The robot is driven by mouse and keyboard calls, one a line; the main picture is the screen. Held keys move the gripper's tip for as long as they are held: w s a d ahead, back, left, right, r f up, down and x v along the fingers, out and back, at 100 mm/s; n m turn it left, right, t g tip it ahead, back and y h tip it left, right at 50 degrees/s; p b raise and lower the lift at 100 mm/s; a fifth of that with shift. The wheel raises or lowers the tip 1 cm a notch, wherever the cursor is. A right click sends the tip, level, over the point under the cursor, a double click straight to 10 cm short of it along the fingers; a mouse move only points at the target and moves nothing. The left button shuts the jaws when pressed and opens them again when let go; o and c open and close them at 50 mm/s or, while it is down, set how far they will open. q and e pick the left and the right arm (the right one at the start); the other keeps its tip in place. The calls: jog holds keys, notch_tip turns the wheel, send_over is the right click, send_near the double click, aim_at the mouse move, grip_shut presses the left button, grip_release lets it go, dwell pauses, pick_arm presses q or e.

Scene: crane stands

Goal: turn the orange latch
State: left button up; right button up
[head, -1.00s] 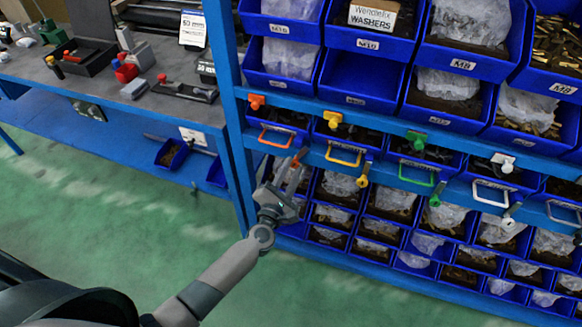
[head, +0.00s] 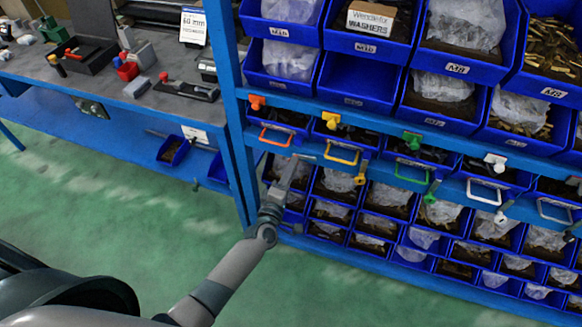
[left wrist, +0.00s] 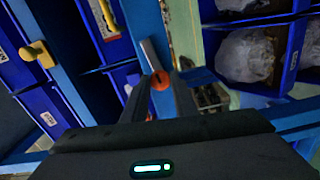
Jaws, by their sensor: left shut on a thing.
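My left gripper (head: 291,166) reaches up to the blue rail at the left end of the lower row of latches. In the left wrist view its fingers (left wrist: 160,92) are shut on the orange latch, whose round orange part (left wrist: 160,80) shows between the fingertips. In the head view the gripper hides this latch. Another orange latch (head: 257,102) sits higher on the upper rail, above an orange drawer handle (head: 275,137). My right gripper is not in view.
Yellow (head: 362,173), green (head: 432,192) and white (head: 502,212) latches follow to the right along the lower rail. Blue bins (head: 365,80) fill the rack above and below. A workbench (head: 110,85) with tools stands at left. Green floor (head: 110,210) is clear in front.

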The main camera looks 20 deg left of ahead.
pick_arm(q)
jog(key=shift+m, duration=0.7)
jog(key=shift+f, duration=0.1)
jog(key=o, duration=1)
jog(key=shift+o, duration=0.2)
jog(key=shift+s, duration=0.1)
jog(key=s+b, duration=0.4)
jog(key=s, duration=1.3)
jog(key=shift+s+a, duration=0.15)
jog(key=shift+a, duration=0.1)
